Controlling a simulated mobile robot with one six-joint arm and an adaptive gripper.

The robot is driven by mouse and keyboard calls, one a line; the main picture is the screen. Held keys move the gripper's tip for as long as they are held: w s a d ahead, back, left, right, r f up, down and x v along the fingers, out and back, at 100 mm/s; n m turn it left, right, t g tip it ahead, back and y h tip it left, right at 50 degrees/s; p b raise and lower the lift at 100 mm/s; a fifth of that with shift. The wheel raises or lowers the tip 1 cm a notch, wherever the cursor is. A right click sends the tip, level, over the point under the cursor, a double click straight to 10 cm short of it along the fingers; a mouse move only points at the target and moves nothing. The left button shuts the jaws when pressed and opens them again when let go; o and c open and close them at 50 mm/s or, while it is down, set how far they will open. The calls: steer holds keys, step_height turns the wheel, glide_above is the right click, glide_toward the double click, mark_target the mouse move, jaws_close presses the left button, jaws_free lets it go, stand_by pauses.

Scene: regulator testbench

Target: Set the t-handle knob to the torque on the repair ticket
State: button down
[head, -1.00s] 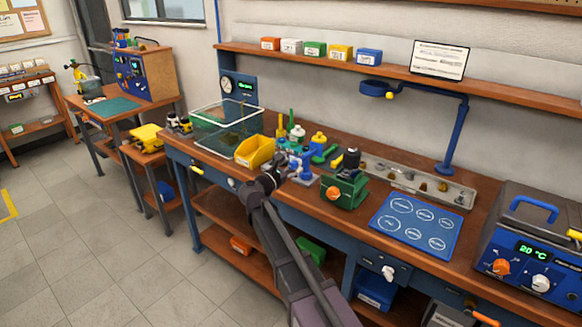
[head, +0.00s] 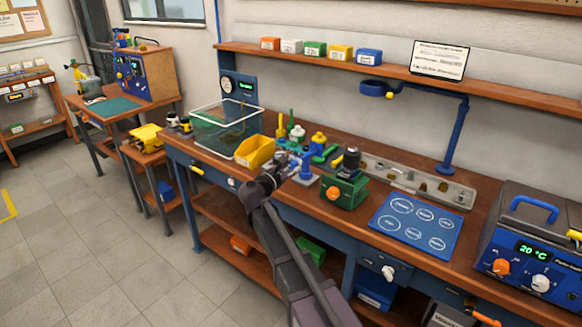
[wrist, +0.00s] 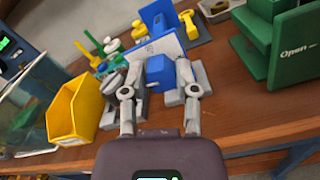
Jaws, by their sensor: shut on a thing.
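A blue block-shaped handle (wrist: 162,72), which I take to be the t-handle knob, stands between my gripper's fingers in the wrist view. My gripper (wrist: 162,92) is shut on it, with one grey finger on each side. In the head view my gripper (head: 290,174) reaches over the bench's front edge to a blue upright part (head: 306,166). Any scale or torque reading on the knob is hidden or too small to read. A white sheet (head: 438,60), possibly the repair ticket, stands on the wall shelf; its text is too small to read.
A yellow bin (wrist: 75,110) stands close left of my gripper. A green fixture (head: 343,190) stands to the right, and small green, yellow and blue tools (head: 297,133) stand behind. A clear tank (head: 225,125) is farther left. A blue mat (head: 415,225) lies right.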

steer(key=m, duration=0.8)
steer(key=shift+f, duration=0.1)
steer(key=m, duration=0.4)
steer(key=shift+d, duration=0.1)
steer(key=m, duration=0.4)
steer(key=shift+f, duration=0.1)
steer(key=shift+c, duration=1.8)
jaws_free()
steer(key=shift+s, duration=0.1)
